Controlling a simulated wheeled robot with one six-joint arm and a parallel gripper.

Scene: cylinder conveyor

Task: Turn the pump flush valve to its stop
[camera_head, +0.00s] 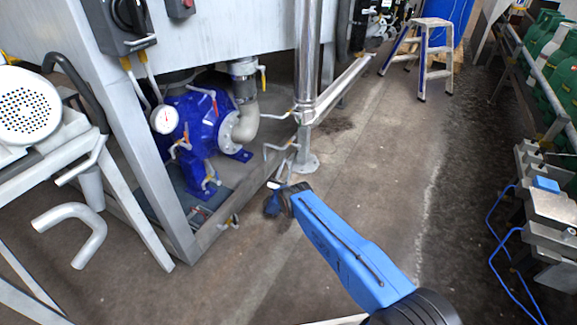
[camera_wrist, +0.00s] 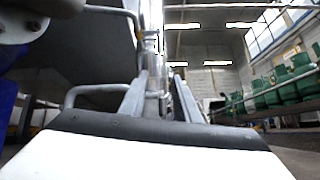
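The blue pump (camera_head: 200,125) stands under the steel tank at the left of the head view, with a round white gauge (camera_head: 164,119) on it. Several small lever valves sit around it: a red-handled one (camera_head: 201,92) on top, one low at its front (camera_head: 209,180) and a yellow-handled one (camera_head: 263,76) on the pipe. I cannot tell which is the flush valve. My gripper (camera_head: 277,188) is out in front of the frame, to the right of the pump and apart from it. In the wrist view its two grey fingers (camera_wrist: 158,98) stand apart with nothing visible between them.
A steel frame leg (camera_head: 160,190) and bottom rail stand between the pump and the left foreground. A vertical steel pipe (camera_head: 307,60) and bent grey tubes (camera_head: 280,145) stand near my gripper.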

